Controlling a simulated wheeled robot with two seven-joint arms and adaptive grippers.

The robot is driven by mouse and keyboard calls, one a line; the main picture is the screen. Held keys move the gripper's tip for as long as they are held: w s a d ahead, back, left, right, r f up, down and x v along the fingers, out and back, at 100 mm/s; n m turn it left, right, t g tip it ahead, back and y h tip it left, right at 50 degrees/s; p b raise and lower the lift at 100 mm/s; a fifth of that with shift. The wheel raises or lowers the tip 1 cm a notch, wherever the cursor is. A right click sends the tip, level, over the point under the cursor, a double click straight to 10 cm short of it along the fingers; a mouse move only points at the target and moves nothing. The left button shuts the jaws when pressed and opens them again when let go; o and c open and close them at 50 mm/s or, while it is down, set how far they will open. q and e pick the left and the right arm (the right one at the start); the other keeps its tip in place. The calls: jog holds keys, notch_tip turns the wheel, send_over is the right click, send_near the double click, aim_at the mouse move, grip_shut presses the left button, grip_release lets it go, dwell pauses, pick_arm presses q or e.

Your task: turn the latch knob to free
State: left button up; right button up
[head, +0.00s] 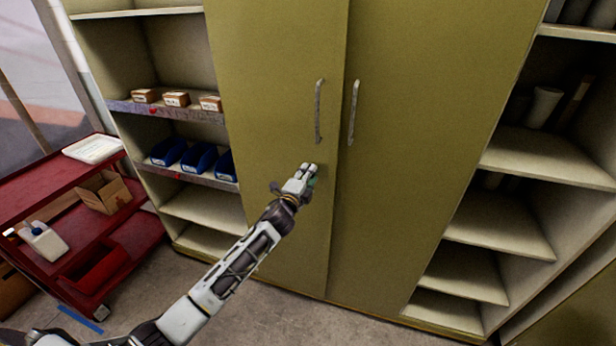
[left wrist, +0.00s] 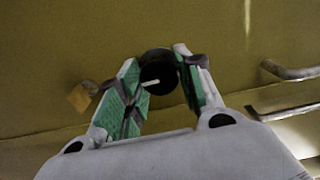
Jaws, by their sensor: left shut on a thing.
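The latch knob (left wrist: 158,72) is a round black knob with a white pointer line on the olive cabinet door. In the left wrist view it sits between the green-padded fingers of my left gripper (left wrist: 156,88), which is shut on it. The white line runs slantwise, rising to the right in that view. In the head view my left gripper (head: 302,180) is at the left cabinet door (head: 270,110), below its handle, and hides the knob. My right gripper is not in view.
Two vertical bar handles (head: 319,112) (head: 353,112) stand near the door seam above my gripper. A small brass-coloured piece (left wrist: 82,97) is beside the knob. Open shelves with blue bins (head: 198,158) and a red cart (head: 80,215) are at left; open shelves (head: 545,160) are at right.

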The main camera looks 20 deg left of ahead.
pick_arm(q)
jog(key=o, duration=1)
jog(key=shift+o, duration=0.2)
jog(key=shift+s, duration=0.25)
jog(key=s+a, duration=0.1)
jog(key=s, duration=1)
jog(key=shift+s, duration=0.2)
jog(key=shift+a, duration=0.1)
jog(key=shift+n, duration=0.4)
